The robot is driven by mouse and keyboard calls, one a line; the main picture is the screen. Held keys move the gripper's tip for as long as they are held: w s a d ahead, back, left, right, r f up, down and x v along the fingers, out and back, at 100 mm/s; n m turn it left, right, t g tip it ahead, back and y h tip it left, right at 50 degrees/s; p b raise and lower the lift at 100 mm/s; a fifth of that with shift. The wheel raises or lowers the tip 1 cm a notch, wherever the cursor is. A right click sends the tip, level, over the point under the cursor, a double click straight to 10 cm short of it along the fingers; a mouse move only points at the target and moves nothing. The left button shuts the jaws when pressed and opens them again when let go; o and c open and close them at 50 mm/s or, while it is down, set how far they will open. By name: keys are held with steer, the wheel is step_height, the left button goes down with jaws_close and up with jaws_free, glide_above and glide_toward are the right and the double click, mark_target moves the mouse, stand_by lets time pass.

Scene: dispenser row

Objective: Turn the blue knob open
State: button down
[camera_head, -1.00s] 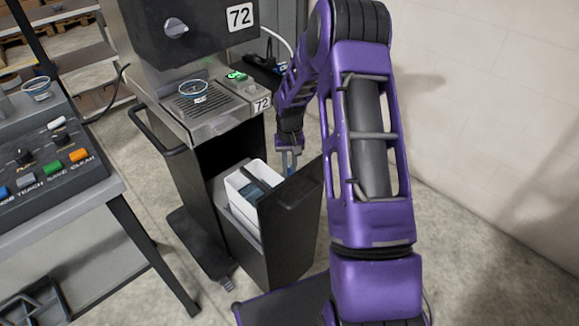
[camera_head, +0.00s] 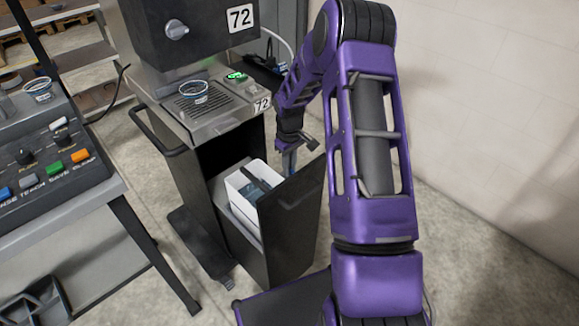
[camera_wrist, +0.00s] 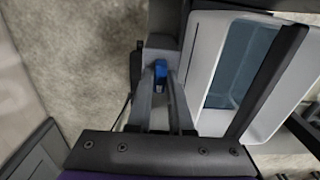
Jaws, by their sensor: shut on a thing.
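The blue knob (camera_wrist: 161,72) shows in the wrist view between the two grey fingers of my gripper (camera_wrist: 160,84). The fingers are closed around its sides, and part of the knob is covered by them. In the head view my gripper (camera_head: 289,160) points down behind the open black drawer front of the dispenser, beside the cabinet.
A white bin (camera_head: 236,183) with bluish contents sits in the open drawer (camera_head: 292,222); in the wrist view it lies close right of my fingers. The dispenser (camera_head: 215,125) marked 72 carries a glass cup (camera_head: 194,97). A button console (camera_head: 45,165) stands left. A wall is right.

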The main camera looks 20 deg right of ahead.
stand_by(0.4)
steer(key=c, duration=0.8)
jaws_free()
step_height(320, 180, up, 18)
steer(key=shift+f+p, duration=0.25)
steer(key=shift+p, duration=0.8)
